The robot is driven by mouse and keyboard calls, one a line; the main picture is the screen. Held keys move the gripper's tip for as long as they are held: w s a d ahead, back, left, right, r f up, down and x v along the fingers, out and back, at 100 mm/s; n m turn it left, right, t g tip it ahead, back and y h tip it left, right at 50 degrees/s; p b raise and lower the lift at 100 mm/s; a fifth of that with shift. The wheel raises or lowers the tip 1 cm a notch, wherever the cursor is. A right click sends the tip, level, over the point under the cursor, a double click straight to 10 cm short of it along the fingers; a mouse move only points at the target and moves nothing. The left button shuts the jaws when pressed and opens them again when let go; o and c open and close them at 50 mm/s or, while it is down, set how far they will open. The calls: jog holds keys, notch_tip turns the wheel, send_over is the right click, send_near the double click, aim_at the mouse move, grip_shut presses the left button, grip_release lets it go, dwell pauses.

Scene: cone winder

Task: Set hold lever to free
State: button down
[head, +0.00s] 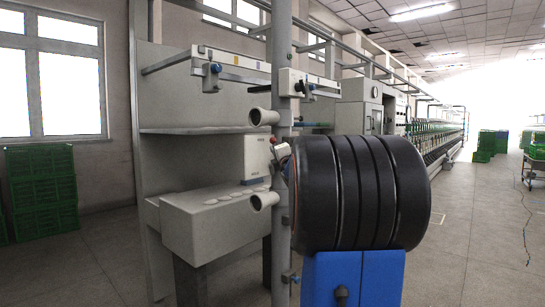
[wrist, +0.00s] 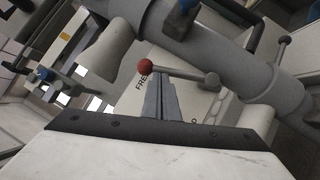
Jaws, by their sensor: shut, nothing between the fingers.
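The hold lever (wrist: 180,73) is a thin metal rod with a red ball knob (wrist: 146,67) at its left end and a grey pivot at its right end in the wrist view. The knob lies at the word FREE, printed on a pale plate (wrist: 128,103); other lettering is mostly hidden by my fingers. My gripper (wrist: 158,80) is shut and empty, its grey fingertips just below the knob and rod. I cannot tell whether they touch the lever. In the head view the red knob (head: 273,141) shows small beside the upright pole.
A thick grey pole (head: 281,80) with pipe stubs (head: 263,116) stands close to the lever, and it crosses the top of the wrist view (wrist: 190,40). A pale machine cabinet (head: 205,225) stands behind it. Green crates (head: 40,190) stand at left. Floor at right is mostly clear.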

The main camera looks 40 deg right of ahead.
jog(key=shift+w+d+r, duration=0.1)
jog(key=shift+d+r, duration=0.35)
jog(key=shift+d, duration=0.05)
dwell(0.5)
